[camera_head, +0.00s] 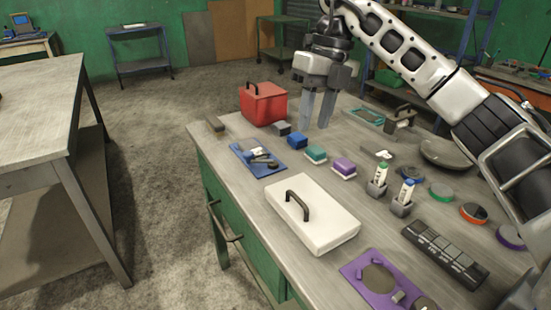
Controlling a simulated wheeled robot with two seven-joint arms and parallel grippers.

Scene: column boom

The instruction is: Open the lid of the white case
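The white case (325,225) lies flat on the workbench, in the middle of the camera_head view. A dark arched handle (304,201) stands up from its top. Its lid looks shut. My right gripper (317,124) points down over the far part of the bench, beyond the white case and apart from it. Its two grey fingers are spread with a gap between them, and nothing shows in the gap. My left gripper is not in view.
A red box (263,106) stands left of my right gripper. Blue, teal and purple blocks (343,167) sit between it and the case. A blue tray (258,157), a purple tray (366,269) and a dark keypad-like strip (445,252) surround the case. Several round discs lie right.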

